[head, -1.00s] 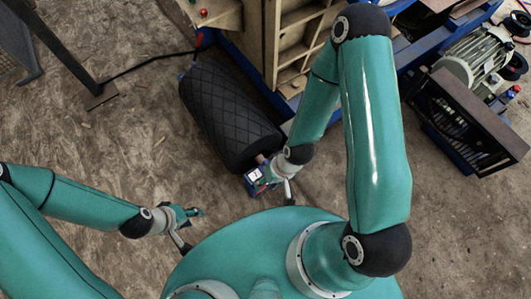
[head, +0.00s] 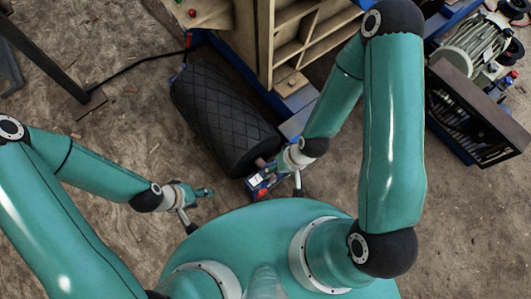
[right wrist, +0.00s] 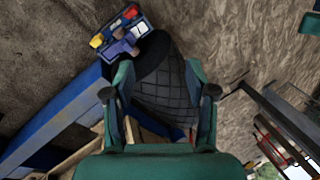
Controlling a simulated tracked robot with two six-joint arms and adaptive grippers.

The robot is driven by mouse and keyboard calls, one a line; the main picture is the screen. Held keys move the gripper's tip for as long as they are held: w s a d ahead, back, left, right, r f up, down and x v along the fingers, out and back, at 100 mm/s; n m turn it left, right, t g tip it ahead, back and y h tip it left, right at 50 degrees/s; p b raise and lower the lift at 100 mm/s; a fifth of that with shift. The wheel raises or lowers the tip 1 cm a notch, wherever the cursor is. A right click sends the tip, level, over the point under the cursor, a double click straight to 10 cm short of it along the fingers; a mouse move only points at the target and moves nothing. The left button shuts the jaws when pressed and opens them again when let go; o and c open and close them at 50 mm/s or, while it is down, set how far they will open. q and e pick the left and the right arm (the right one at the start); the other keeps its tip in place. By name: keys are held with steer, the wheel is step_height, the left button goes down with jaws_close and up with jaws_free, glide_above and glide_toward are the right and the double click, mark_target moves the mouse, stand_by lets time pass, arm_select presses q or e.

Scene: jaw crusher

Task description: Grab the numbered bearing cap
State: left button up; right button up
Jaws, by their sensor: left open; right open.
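A small blue block with red, yellow and white parts (right wrist: 122,42) shows at the upper left of the right wrist view, by the end of the black roller (right wrist: 165,90). I cannot read a number on it, and cannot tell if it is the bearing cap. In the head view this block (head: 257,185) sits at the roller's lower end, partly hidden by my right gripper (head: 283,181). The right gripper is open, its fingers (right wrist: 160,82) spread in front of the roller in the wrist view. My left gripper (head: 200,211) is open and empty, left of the block.
The black diamond-patterned roller (head: 222,112) lies beside a wooden compartment shelf (head: 290,50). A motor in a dark frame (head: 470,110) stands at the right. A dark metal post (head: 50,60) stands at the left. Bare dirt floor (head: 120,140) is free left of the roller.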

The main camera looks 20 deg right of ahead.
steer(key=shift+w+d+f+n+t+h+b, duration=0.25)
steer(key=shift+w+f+n+t+h+b, duration=0.5)
steer(key=shift+w+f+b, duration=3.4)
steer(key=shift+w+d+f+n+t+h+b, duration=0.25)
steer(key=shift+f+n+b, duration=0.95)
steer(key=shift+f+b, duration=6.85)
steer(key=shift+w+d+f+n+t+h+b, duration=0.25)
steer(key=shift+w+f+n+t+b, duration=1.2)
steer(key=shift+f+b, duration=4.7)
steer(key=shift+w+f+m+g+p, duration=0.25)
steer(key=shift+w+m+g+p, duration=0.3)
steer(key=shift+g, duration=0.2)
jaws_close()
